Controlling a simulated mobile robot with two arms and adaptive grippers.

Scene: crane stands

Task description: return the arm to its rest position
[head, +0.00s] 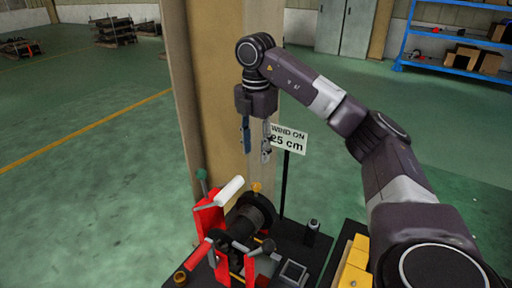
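My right arm (325,100) reaches in from the right side. Its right gripper (256,152) points down in front of the tan column, with its two fingers apart and nothing between them. The gripper hangs above the winch and apart from it. The winch has red side frames (208,222), a dark drum (254,212) and a white grip (229,190) at its upper left. My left gripper is not in view.
A sign (289,138) reading "WIND ON 25 cm" stands on a post just right of the gripper. A tan column (213,90) rises behind. Yellow blocks (355,262) sit at the lower right. A blue shelf (455,68) stands far off.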

